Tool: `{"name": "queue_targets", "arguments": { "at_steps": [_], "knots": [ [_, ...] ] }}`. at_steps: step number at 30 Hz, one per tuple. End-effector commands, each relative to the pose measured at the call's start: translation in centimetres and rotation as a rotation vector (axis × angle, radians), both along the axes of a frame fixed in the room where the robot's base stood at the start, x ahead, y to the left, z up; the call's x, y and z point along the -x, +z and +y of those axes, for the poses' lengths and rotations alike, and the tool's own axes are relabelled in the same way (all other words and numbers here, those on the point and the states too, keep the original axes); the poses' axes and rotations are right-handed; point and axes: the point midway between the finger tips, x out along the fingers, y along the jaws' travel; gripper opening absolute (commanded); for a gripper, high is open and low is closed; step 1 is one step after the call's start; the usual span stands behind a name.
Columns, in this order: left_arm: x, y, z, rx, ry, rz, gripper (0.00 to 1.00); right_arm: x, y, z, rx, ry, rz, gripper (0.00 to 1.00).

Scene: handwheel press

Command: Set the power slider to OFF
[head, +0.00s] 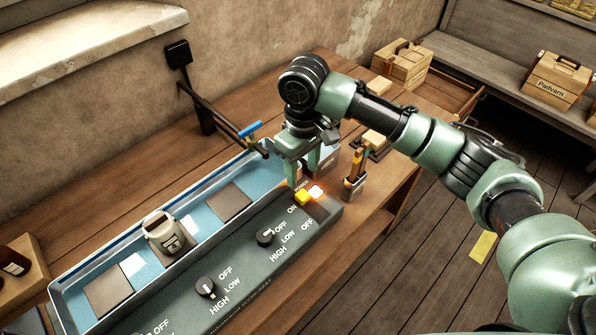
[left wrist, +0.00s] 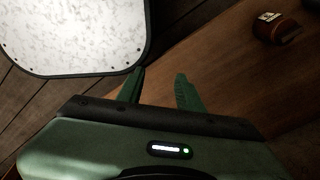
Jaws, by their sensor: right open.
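The power slider, a yellow knob (head: 302,198), sits at the far right end of the dark control panel (head: 325,213).
A glowing lamp (head: 317,191) is beside the knob. Rotary knobs (head: 205,287) line the panel. A blue tray (head: 192,220) behind it holds a labelled jar (head: 165,235). A white board (left wrist: 75,35) lies near my left gripper.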

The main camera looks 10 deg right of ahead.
Motion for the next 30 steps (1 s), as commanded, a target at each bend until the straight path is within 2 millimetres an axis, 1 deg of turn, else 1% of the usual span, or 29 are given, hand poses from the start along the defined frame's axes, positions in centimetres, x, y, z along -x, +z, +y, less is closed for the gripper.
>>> {"name": "queue_targets", "arguments": {
  "at_steps": [1, 3, 5, 9, 12, 15, 18, 22, 24, 26, 27, 29, 30],
  "knots": [
    [-0.1, 0.1, 0.0, 0.0, 0.0, 0.0, 0.36, 0.0, -0.3, 0.0, 0.002, 0.0, 0.003, 0.49],
    [0.5, 0.3, 0.0, -0.001, 0.0, 0.007, 0.36, 0.1, -0.9, -0.1, 0.002, -0.001, 0.003, 0.49],
    [1.5, 0.4, 0.1, -0.001, 0.0, 0.02, 0.36, 0.1, -1.8, -0.1, 0.003, -0.001, 0.004, 0.49],
    [4.4, 0.8, 0.2, -0.004, 0.0, 0.062, 0.36, 0.1, -4.1, -0.1, 0.003, -0.002, 0.004, 0.49],
    [5.4, 1.0, 0.3, -0.005, 0.0, 0.076, 0.36, 0.1, -5.6, -0.1, 0.002, -0.001, 0.003, 0.49],
    [5.3, 1.2, 0.2, -0.006, 0.0, 0.073, 0.36, 0.1, -6.8, -0.1, 0.002, 0.0, 0.002, 0.49],
    [4.2, 1.3, 0.2, -0.005, 0.0, 0.058, 0.36, 0.1, -7.4, 0.0, 0.001, 0.001, 0.0, 0.49],
    [2.2, 1.4, 0.0, -0.001, 0.0, 0.029, 0.36, 0.1, -7.7, 0.0, 0.0, 0.001, -0.001, 0.49],
    [1.7, 1.5, 0.0, 0.001, 0.0, 0.021, 0.36, 0.1, -7.7, 0.0, 0.0, 0.001, -0.001, 0.49],
    [1.7, 1.5, 0.0, 0.0, 0.0, 0.022, 0.36, 0.1, -7.7, 0.0, 0.0, 0.001, -0.001, 0.49],
    [1.8, 1.5, 0.0, 0.0, 0.0, 0.023, 0.36, 0.1, -7.7, 0.0, 0.001, 0.001, -0.001, 0.46],
    [2.1, 1.4, 0.0, -0.001, -0.001, 0.026, 0.36, 0.1, -7.7, 0.0, 0.001, 0.001, -0.001, 0.3],
    [2.3, 1.4, 0.0, 0.0, -0.001, 0.03, 0.36, 0.1, -7.7, 0.0, 0.001, 0.001, -0.001, 0.18]
  ]
}}
